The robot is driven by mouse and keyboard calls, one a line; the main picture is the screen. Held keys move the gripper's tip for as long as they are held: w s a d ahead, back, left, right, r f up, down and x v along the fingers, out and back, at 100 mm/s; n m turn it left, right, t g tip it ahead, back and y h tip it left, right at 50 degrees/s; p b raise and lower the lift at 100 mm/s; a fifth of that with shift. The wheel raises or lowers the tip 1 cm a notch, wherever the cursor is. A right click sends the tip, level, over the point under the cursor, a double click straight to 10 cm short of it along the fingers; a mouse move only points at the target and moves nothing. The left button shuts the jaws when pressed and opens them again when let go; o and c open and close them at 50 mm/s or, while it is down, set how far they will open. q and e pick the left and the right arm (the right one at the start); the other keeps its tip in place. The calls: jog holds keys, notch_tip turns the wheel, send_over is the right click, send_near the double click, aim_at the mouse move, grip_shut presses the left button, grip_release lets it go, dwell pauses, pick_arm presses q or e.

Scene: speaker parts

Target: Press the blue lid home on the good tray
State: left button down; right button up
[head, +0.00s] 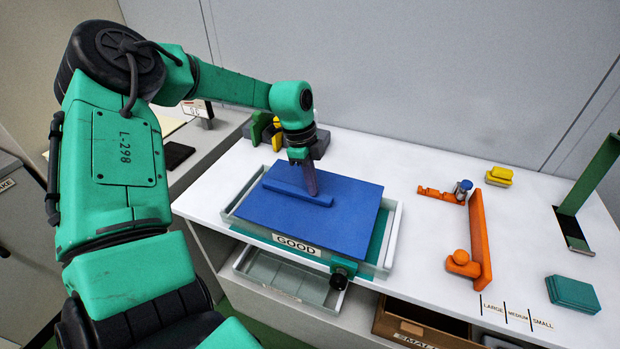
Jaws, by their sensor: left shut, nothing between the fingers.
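The good tray is a shallow tray with pale walls (394,235) and a "GOOD" label on its front, on the white bench. The blue lid (330,225) is a flat panel with a raised bar (297,193) near its back. It lies over the tray, and a teal strip of the tray shows along its right side. I cannot tell whether the lid is fully down. My left gripper (311,191) is shut with its tips down at the bar's right part. It seems to touch the bar or lid, with nothing held. My right gripper is out of view.
An orange fixture (479,240) with a small metal-and-blue part stands right of the tray. A yellow block (499,176), a teal box (572,294) and a green stand (590,175) are farther right. A clear drawer (285,278) and a brown bin (420,328) sit below the bench edge.

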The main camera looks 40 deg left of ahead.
pick_arm(q)
jog(key=shift+s+f+b, duration=0.1)
jog(key=shift+f+b, duration=0.2)
jog(key=shift+f, duration=0.2)
notch_tip(320, 180, up, 6)
jog(key=p, duration=0.4)
jog(key=shift+r, duration=0.1)
